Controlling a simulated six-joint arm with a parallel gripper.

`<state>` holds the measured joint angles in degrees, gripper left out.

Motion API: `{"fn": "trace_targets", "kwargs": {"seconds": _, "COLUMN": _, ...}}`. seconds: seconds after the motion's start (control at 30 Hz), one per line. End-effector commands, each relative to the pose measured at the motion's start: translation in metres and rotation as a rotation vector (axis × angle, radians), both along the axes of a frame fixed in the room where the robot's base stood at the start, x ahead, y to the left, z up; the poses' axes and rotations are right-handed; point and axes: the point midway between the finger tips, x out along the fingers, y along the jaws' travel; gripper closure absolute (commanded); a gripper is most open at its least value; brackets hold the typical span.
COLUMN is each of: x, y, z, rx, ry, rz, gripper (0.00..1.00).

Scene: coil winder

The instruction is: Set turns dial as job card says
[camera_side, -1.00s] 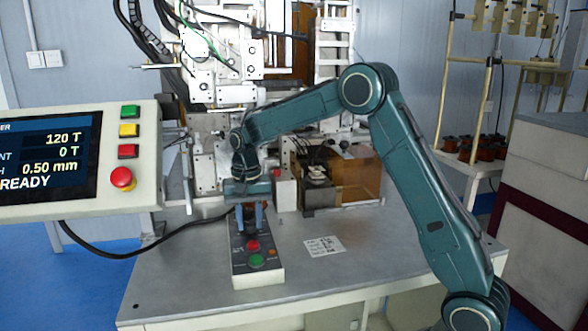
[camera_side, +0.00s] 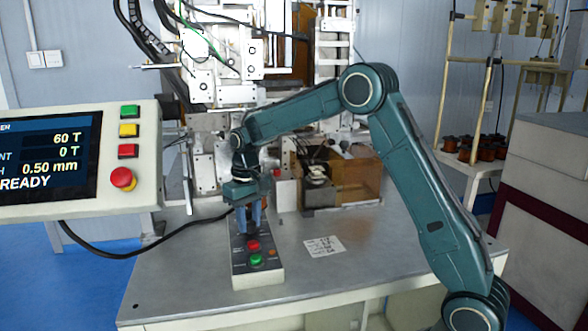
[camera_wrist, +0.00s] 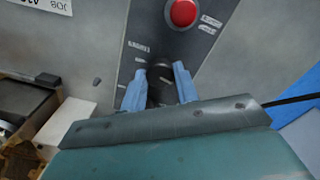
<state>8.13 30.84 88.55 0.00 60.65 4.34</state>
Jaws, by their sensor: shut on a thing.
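My gripper (camera_side: 249,219) points down over the back end of the grey control box (camera_side: 257,279) on the machine table. In the wrist view its two blue fingers (camera_wrist: 160,82) are shut on the black turns dial (camera_wrist: 160,70), one on each side. The fingers hide most of the dial in the side view. The screen (camera_side: 45,158) at the left reads 60 T on its top line, then 0 T, 0.50 mm and READY. The job card (camera_side: 324,246) lies flat to the right of the box; its writing is too small to read. A card corner (camera_wrist: 45,4) shows in the wrist view.
The box also carries a red button (camera_side: 253,246) and a green button (camera_side: 256,260) in front of the dial. The winding machine (camera_side: 225,80) stands behind. A black cable (camera_side: 130,255) runs left from the box. The table's right front is clear.

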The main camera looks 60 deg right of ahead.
Motion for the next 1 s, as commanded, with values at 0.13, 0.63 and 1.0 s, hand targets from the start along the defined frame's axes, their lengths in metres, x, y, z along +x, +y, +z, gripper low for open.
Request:
{"fn": "trace_targets", "kwargs": {"seconds": 0.13, "x": 0.0004, "y": 0.0, "z": 0.001, "rx": 0.0, "ry": -0.002, "rz": 0.099, "gripper": 0.92}}
{"fn": "trace_targets", "kwargs": {"seconds": 0.63, "x": 0.0005, "y": 0.0, "z": 0.0013, "rx": -0.001, "ry": -0.003, "rz": 0.22, "gripper": 0.93}}
{"fn": "trace_targets", "kwargs": {"seconds": 1.0, "x": 0.0005, "y": 0.0, "z": 0.0011, "rx": -0.001, "ry": -0.003, "rz": 0.218, "gripper": 0.48}}
